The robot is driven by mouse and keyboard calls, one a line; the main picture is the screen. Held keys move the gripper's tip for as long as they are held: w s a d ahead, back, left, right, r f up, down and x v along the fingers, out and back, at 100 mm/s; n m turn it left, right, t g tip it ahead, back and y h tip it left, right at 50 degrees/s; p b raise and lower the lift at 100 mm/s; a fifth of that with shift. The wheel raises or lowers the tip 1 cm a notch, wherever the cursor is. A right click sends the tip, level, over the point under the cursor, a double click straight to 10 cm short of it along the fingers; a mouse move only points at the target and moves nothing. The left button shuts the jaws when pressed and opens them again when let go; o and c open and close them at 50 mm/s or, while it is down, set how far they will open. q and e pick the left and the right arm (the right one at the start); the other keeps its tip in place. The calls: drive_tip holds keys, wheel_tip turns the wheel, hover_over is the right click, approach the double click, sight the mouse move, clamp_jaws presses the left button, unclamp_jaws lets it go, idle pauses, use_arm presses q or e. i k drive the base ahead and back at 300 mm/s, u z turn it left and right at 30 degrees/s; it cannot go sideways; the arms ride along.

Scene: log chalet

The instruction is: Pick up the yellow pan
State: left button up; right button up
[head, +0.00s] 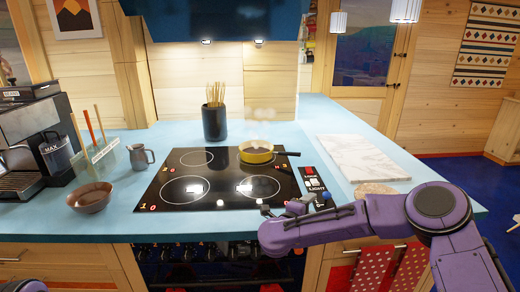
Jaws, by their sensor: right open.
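The yellow pan (257,156) sits upright on the back right ring of the black cooktop (172,187). Its dark handle points right, past the cooktop's right side, and faint steam rises above it. My right gripper (280,209) is open and empty at the front edge of the counter, in front of the pan and apart from it. Its fingers are small and partly hidden by my purple wrist. My left gripper is not in view; only a bit of purple shows at the bottom left corner.
A dark utensil holder (214,122) stands behind the cooktop. A marble board (362,158) and a round tan board (376,189) lie to the right. A metal jug (141,157), a brown bowl (90,198) and a coffee machine (35,140) are left. A blue hood (220,20) hangs above.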

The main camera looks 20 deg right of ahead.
sight(255, 151)
drive_tip(key=i, duration=1.05)
drive_tip(key=u, duration=0.05)
